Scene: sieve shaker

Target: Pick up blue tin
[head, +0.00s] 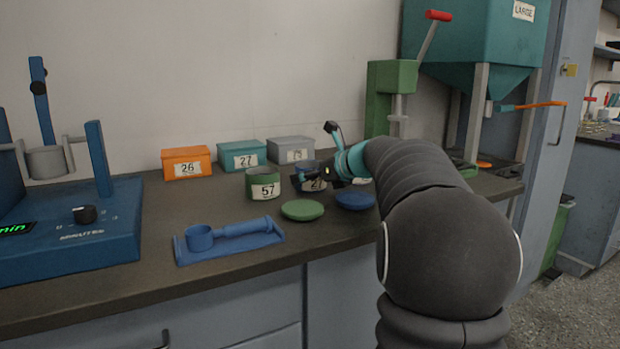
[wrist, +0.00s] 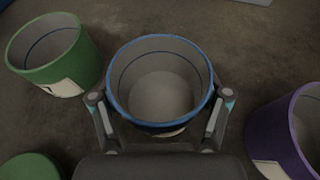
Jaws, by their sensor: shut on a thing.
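The blue tin (wrist: 158,122) is open-topped with a blue rim and a grey inside, in the middle of the wrist view. In the head view the tin (head: 308,168) is partly hidden behind my gripper. My gripper (wrist: 160,112) has one finger on each side of the tin and is shut on it. In the head view my gripper (head: 322,176) is at the tin, above the counter. I cannot tell whether the tin touches the counter.
A green tin (head: 263,186) stands just left, and a purple tin (wrist: 292,130) is close on the right. A green lid (head: 302,210) and a blue lid (head: 355,200) lie in front. Labelled boxes, orange (head: 187,163), teal (head: 242,156) and grey (head: 290,150), stand behind. A blue holder (head: 228,243) lies nearer.

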